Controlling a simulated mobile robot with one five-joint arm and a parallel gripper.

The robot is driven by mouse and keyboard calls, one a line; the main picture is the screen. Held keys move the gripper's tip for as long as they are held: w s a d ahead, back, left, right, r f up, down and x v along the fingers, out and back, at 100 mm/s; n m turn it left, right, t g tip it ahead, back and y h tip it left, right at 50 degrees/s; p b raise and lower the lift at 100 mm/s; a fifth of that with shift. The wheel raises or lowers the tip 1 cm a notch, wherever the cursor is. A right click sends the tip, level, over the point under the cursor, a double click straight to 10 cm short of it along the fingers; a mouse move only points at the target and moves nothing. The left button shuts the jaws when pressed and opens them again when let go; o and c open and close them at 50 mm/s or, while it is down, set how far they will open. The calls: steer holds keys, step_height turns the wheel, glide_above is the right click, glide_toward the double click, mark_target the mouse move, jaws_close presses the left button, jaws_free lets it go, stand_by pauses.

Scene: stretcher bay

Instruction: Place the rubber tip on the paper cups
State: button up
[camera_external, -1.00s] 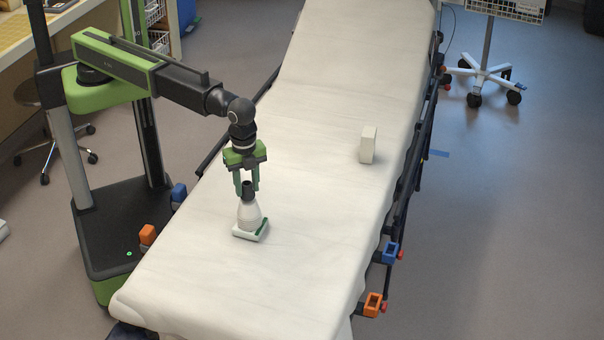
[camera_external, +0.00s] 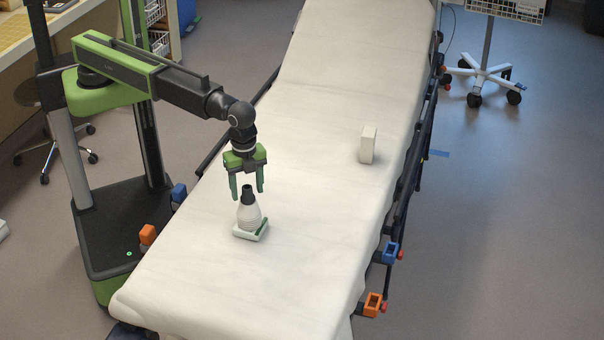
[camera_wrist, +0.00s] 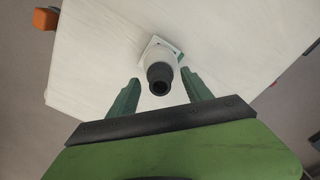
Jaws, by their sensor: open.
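The black rubber tip (camera_external: 247,197) sits upright on top of the white ribbed paper cups (camera_external: 249,216), which form an inverted, tapering stack. The stack stands on a small white and green base (camera_external: 262,233) on the stretcher. My gripper (camera_external: 247,192) is open and empty just above, with one green finger on each side of the tip and apart from it. In the wrist view the hollow end of the tip (camera_wrist: 159,77) lies between the spread fingers. The cups (camera_wrist: 157,54) show behind it, partly hidden by the tip.
The white stretcher sheet (camera_external: 320,110) is mostly bare. Blue (camera_external: 389,253) and orange (camera_external: 373,304) clips are on the right edge. A wheeled stand (camera_external: 487,75) is on the floor at the upper right.

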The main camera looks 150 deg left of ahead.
mark_target(246, 187)
step_height(246, 187, up, 12)
steer(key=p, duration=1.1)
steer(key=s+d, duration=0.3)
steer(key=d, duration=0.7)
steer(key=s+d, duration=0.4)
steer(key=d, duration=0.6)
steer(key=s+d, duration=0.4)
steer(key=d, duration=0.6)
steer(key=shift+d, duration=0.35)
